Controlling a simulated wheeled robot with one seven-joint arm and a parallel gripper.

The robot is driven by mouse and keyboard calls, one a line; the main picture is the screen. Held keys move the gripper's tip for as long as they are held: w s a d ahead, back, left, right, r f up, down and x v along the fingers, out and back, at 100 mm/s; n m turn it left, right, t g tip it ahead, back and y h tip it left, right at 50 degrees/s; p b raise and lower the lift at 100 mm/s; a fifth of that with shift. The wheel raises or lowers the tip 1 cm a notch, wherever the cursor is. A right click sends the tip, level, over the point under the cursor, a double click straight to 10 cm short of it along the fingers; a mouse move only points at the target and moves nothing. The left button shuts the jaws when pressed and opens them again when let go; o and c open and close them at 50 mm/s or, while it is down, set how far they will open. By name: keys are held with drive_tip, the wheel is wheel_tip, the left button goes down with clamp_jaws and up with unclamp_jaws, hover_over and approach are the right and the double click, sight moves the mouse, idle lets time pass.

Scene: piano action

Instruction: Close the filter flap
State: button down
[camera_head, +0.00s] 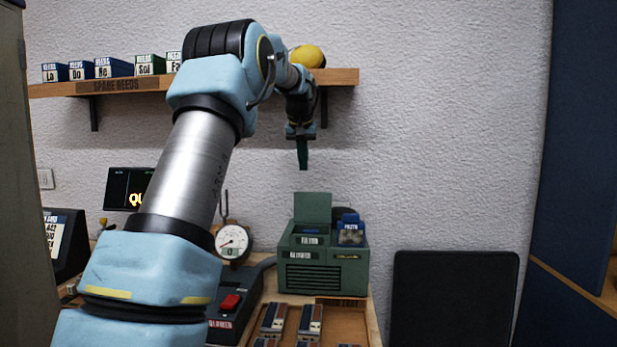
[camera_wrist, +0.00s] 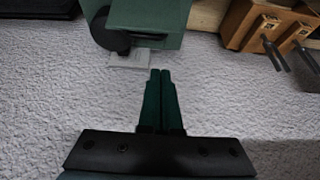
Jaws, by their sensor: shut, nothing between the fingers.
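A green boxy machine (camera_head: 325,270) stands on the bench against the wall. A green flap (camera_head: 312,207) stands upright on its top left, so it looks open. A blue block (camera_head: 351,230) with a labelled front sits at the top right of the machine. My gripper (camera_head: 303,167) hangs above the flap with its fingers pointing down, apart from it. Its two green fingers are together and empty; they also show in the wrist view (camera_wrist: 162,75). In that view a green body (camera_wrist: 160,15) with a dark round part lies beyond the fingertips; I cannot tell whether the flap is part of it.
A wooden shelf (camera_head: 120,86) with several reed boxes and a yellow object (camera_head: 307,56) runs along the wall behind my arm. A dial gauge (camera_head: 233,241) and a red-switched unit (camera_head: 231,303) stand left of the machine. A wooden tray (camera_head: 340,316) lies in front.

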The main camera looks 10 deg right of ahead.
sight(303, 197)
drive_tip(key=x, duration=0.2)
drive_tip(key=s+p+x, duration=0.1)
drive_tip(key=x, duration=0.2)
drive_tip(key=p+x, duration=0.1)
drive_tip(key=x, duration=0.1)
drive_tip(key=shift+s+a+f, duration=0.1)
drive_tip(key=shift+a+f, duration=0.1)
drive_tip(key=shift+f, duration=0.4)
drive_tip(key=shift+s+a+p, duration=0.25)
drive_tip(key=shift+s+p, duration=0.15)
drive_tip(key=shift+s, duration=0.45)
drive_tip(key=shift+s+f+b, duration=0.1)
drive_tip(key=shift+b, duration=0.5)
